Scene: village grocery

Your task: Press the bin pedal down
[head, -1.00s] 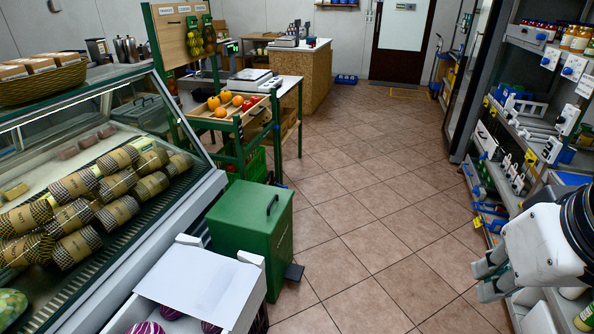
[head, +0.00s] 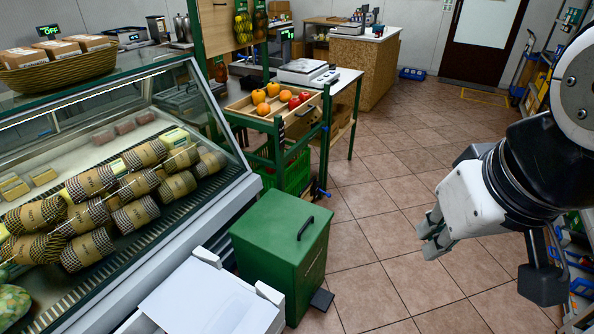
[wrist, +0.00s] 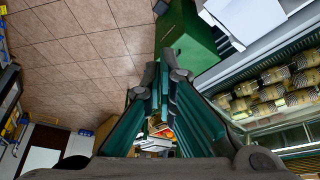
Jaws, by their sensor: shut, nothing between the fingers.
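The green bin (head: 282,248) stands on the tiled floor in the head view, its lid down with a dark handle on top. Its dark pedal (head: 322,299) sticks out low at its right side, near the floor. In the wrist view the bin (wrist: 188,35) is at the top, with a small dark part that looks like the pedal (wrist: 160,8) at its left. My gripper (head: 432,237) is shut and empty. It is in the air to the right of the bin, above the pedal's height and apart from both. The wrist view shows its fingers (wrist: 161,76) together.
A glass deli counter (head: 190,215) runs along the left. A white crate with a white sheet (head: 210,300) stands right in front of the bin. A green produce stand (head: 290,135) is behind it. Tiled floor (head: 375,285) to the bin's right is clear.

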